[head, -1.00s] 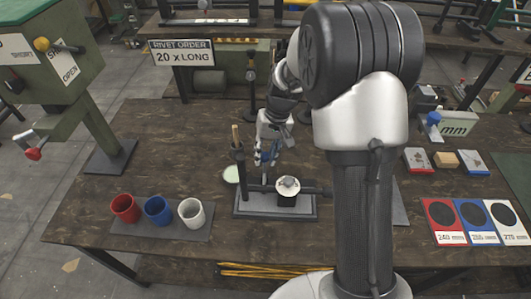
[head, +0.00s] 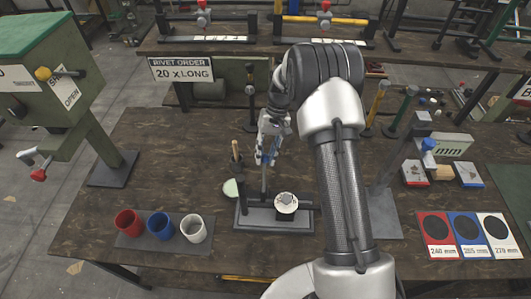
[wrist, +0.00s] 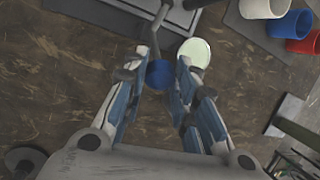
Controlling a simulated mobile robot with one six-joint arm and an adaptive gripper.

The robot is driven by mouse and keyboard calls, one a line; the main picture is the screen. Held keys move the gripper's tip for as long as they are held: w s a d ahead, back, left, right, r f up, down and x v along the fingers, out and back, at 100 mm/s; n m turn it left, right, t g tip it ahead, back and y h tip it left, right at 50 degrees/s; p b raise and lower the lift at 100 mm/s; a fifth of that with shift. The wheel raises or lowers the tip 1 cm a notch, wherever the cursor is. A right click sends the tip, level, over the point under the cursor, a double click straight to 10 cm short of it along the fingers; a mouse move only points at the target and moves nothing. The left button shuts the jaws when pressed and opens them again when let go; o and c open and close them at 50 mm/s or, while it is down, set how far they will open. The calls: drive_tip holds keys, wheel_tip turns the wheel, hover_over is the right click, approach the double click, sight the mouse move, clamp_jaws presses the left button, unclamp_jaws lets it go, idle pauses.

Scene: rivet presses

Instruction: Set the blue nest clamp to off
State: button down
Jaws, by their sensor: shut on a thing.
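The fixture (head: 275,220) stands on the table, with a grey base plate and a pale round nest (head: 286,203). A dark lever (head: 264,184) rises from the fixture toward my gripper (head: 266,152). In the wrist view, a round blue knob (wrist: 160,74) sits between the two fingers of my gripper (wrist: 165,82), at the end of the dark lever (wrist: 144,54). My gripper is shut on this blue knob. In the head view my fingers mostly hide the knob. No on or off marking is readable on the fixture.
Red (head: 127,223), blue (head: 160,225) and white (head: 193,228) cups stand on a dark mat at left. A gauge with another blue knob (head: 428,145) stands at right. A green press (head: 50,75) is far left.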

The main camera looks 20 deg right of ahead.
drive_tip(key=w+f, duration=0.1)
drive_tip(key=w+d+f+b, duration=0.1)
drive_tip(key=w, duration=0.1)
drive_tip(key=w+f, duration=0.1)
drive_tip(key=shift+w+d+f, duration=0.2)
drive_tip(key=shift+d+f, duration=0.1)
drive_tip(key=shift+f, duration=0.2)
idle(0.3)
drive_tip(key=c, duration=1.7)
unclamp_jaws()
drive_tip(key=shift+o, duration=1.3)
drive_tip(key=shift+w+d+f, duration=0.15)
drive_tip(key=shift+w+f, duration=0.05)
drive_tip(key=shift+w, duration=0.15)
drive_tip(key=shift+o, duration=0.7)
drive_tip(key=shift+s+r, duration=0.15)
drive_tip(key=shift+s, duration=0.05)
drive_tip(key=v, duration=1.2)
